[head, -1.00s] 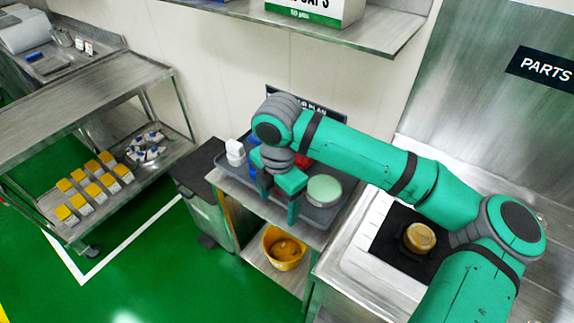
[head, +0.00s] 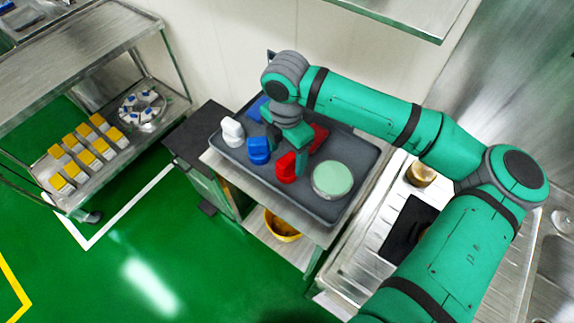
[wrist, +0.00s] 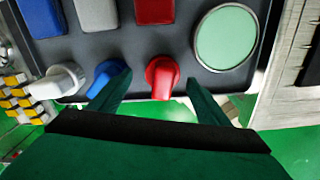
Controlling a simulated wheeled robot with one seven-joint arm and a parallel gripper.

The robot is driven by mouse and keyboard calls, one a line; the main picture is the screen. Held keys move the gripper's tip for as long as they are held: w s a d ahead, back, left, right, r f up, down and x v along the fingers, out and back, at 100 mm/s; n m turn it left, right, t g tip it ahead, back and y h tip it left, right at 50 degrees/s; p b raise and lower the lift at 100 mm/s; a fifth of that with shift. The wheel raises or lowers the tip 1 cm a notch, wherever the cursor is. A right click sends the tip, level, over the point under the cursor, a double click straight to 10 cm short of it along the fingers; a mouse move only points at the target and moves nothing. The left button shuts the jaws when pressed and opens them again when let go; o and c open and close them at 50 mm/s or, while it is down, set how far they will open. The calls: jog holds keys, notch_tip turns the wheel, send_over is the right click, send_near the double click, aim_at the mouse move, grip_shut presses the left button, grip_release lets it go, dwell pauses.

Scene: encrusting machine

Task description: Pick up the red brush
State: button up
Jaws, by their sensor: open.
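The red brush (head: 286,168), with a rounded upright handle, stands near the front edge of a dark grey tray (head: 235,155). In the wrist view the red brush (wrist: 162,78) shows between the two fingers of my gripper (wrist: 157,80), nearer the left one. My gripper (head: 288,148) is open and empty over the tray. I cannot tell its exact height above the brush. A separate flat red block (wrist: 155,10) lies farther back on the tray and is partly hidden by my gripper in the head view.
A blue brush (head: 258,150) stands close left of the red one, with a white brush (head: 232,131) beyond. A pale green round lid (head: 332,180) lies to the right. A yellow bowl (head: 283,224) sits on the shelf below. A wall shelf (head: 400,18) hangs above.

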aim_at(288, 167)
jog(key=f, duration=0.4)
jog(key=shift+s+f, duration=0.3)
jog(key=shift+f, duration=0.45)
jog(key=shift+d, duration=0.15)
jog(key=c, duration=1.2)
